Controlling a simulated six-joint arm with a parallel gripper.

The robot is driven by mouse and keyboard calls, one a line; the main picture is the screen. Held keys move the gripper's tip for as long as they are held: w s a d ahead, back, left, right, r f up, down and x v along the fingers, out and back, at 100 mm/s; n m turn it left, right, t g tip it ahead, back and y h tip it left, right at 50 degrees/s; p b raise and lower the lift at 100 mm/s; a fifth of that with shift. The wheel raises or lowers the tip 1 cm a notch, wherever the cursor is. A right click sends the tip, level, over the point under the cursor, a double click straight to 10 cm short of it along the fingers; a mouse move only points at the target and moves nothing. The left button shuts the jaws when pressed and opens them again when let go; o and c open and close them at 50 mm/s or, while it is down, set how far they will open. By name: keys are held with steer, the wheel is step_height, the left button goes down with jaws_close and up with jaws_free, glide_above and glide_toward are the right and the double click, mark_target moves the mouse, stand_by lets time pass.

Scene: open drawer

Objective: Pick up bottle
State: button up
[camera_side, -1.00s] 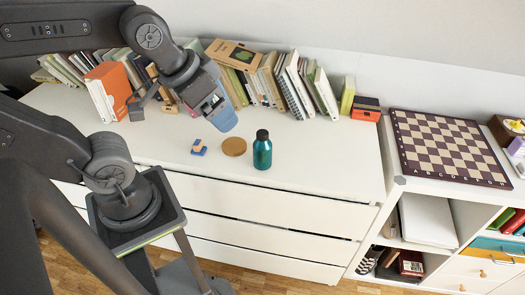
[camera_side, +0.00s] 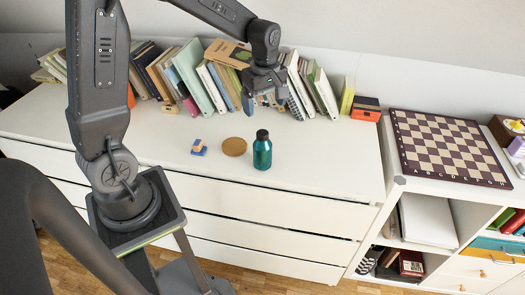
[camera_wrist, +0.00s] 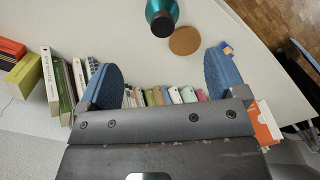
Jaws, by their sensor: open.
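A teal bottle with a black cap (camera_side: 262,151) stands upright on the white dresser top near its front edge. In the wrist view the bottle (camera_wrist: 163,16) shows at the top, partly cut off by the frame edge. My gripper (camera_side: 272,104) hangs above the dresser in front of the books, behind the bottle and apart from it. In the wrist view my gripper (camera_wrist: 160,80) has its two blue fingertips spread wide, with nothing held between them.
A round cork coaster (camera_side: 234,147) and a small blue-and-wood block (camera_side: 199,148) lie left of the bottle. A row of books (camera_side: 195,80) lines the wall. A chessboard (camera_side: 450,148) lies on the right shelf. The dresser top (camera_side: 320,165) right of the bottle is clear.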

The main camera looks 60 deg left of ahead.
mark_target(263, 133)
step_height(263, 133, down, 8)
steer(key=shift+s+a+f, duration=0.1)
steer(key=shift+a+f, duration=0.05)
steer(key=shift+f, duration=1.25)
steer(key=shift+s+a+f, duration=0.1)
steer(key=shift+a+f, duration=0.05)
steer(key=shift+f, duration=1.2)
steer(key=shift+w, duration=0.1)
steer(key=c, duration=1.3)
steer(key=shift+r, duration=0.15)
